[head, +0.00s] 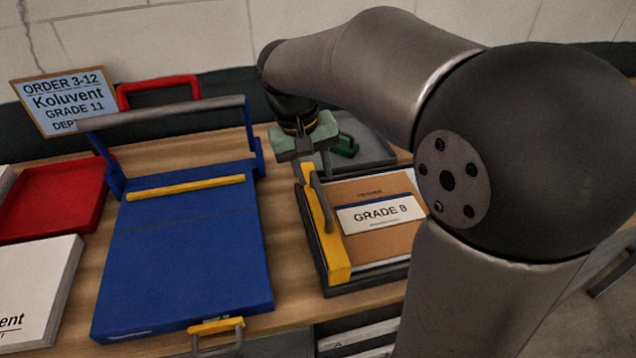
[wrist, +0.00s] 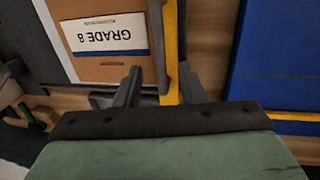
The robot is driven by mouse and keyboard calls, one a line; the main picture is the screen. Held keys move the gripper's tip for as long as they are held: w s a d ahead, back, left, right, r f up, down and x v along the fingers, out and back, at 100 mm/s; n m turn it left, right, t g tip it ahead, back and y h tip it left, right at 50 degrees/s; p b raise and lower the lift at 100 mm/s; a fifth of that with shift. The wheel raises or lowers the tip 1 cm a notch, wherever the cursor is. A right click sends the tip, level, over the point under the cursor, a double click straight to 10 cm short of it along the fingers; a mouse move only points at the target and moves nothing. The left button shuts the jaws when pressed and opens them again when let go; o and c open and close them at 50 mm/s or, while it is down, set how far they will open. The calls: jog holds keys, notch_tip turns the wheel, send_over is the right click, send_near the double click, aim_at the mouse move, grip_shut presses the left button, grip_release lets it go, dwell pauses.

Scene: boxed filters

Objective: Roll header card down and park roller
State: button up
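A tan card or box face with a white "GRADE 8" label (head: 382,213) lies in a dark tray (head: 372,283); the label also shows upside down in the wrist view (wrist: 107,36). A yellow bar (head: 328,225) with a grey handle (head: 321,200) lies along the tray's left side. I cannot tell whether this bar is the roller. My gripper (head: 305,160) is above the bar's far end. In the wrist view my gripper (wrist: 160,88) is open, its dark fingers on either side of the yellow bar (wrist: 172,60) and its grey handle (wrist: 157,45). Contact is not clear.
Left of the tray is a blue board (head: 185,262) with a yellow strip (head: 187,187) and a raised grey crossbar (head: 165,112). A red tray (head: 60,205), white box (head: 35,300) and order sign (head: 66,100) are farther left. A grey tray (head: 372,150) lies behind.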

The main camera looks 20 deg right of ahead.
aim_at(320, 191)
jog(key=shift+d+f, duration=0.25)
jog(key=shift+f, duration=0.85)
jog(key=shift+d+f, duration=0.2)
jog(key=shift+f, duration=0.9)
jog(key=shift+c, duration=0.4)
grip_shut()
